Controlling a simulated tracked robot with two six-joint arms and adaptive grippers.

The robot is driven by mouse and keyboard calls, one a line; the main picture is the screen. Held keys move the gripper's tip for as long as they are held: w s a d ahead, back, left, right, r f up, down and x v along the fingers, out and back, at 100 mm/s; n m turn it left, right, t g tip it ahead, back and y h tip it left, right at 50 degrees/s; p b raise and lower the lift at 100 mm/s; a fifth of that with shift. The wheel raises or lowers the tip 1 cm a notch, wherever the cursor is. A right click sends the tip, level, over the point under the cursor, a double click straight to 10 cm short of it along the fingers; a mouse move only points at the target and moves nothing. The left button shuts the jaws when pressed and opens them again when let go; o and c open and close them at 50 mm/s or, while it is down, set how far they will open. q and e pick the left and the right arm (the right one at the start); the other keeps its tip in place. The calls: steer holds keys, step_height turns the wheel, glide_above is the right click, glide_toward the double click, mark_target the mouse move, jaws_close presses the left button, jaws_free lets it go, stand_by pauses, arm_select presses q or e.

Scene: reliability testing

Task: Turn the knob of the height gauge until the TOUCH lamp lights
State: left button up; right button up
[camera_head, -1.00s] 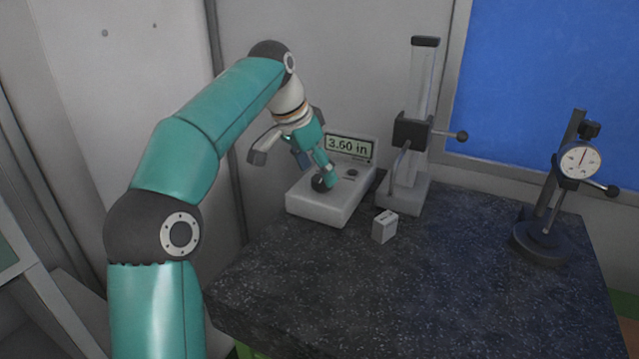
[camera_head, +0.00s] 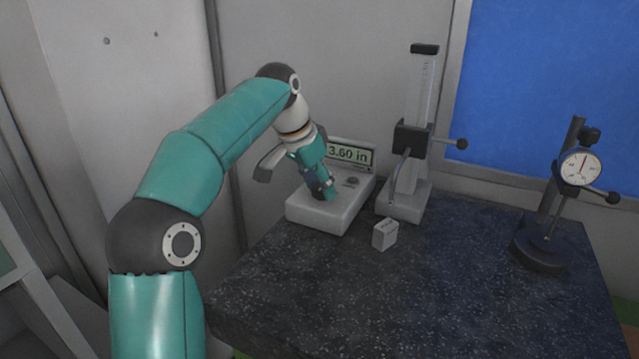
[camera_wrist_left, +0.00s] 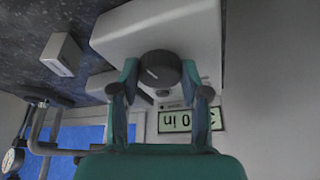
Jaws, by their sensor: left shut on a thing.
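The height gauge's pale control box (camera_head: 318,215) stands at the back left of the dark stone table. Its display (camera_head: 351,155) reads 3.60 in; it shows upside down in the left wrist view (camera_wrist_left: 188,120). My left gripper (camera_head: 325,190) points down at the box top. In the left wrist view its fingers (camera_wrist_left: 160,70) are closed on either side of the dark round knob (camera_wrist_left: 156,66), which bears a white mark. A small dark round spot (camera_head: 352,181) sits beside the knob, unlit; I cannot tell if it is the TOUCH lamp. My right gripper is not in view.
The gauge column (camera_head: 420,90) with its slider (camera_head: 411,138) and side handle stands right of the box. A small pale block (camera_head: 385,235) lies in front. A dial indicator stand (camera_head: 541,247) is at the right. The table front (camera_head: 420,310) is clear.

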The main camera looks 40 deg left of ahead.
arm_select(q)
steer(key=shift+n, duration=0.4)
steer(key=n, duration=0.1)
steer(key=n+y, duration=0.1)
steer(key=shift+d+r+n+y+p, duration=0.1)
steer(key=shift+d+n+y+p, duration=0.1)
steer(key=shift+n+y+p, duration=0.15)
steer(key=shift+w+n+y+p, duration=0.1)
steer(key=shift+n+y+p, duration=0.45)
steer(key=shift+n, duration=1.4)
steer(key=o, duration=1.1)
steer(key=shift+o, duration=0.2)
steer(key=shift+d, duration=0.1)
steer(key=v, duration=1.1)
steer(key=shift+d+r, duration=0.2)
steer(key=shift+r, duration=0.25)
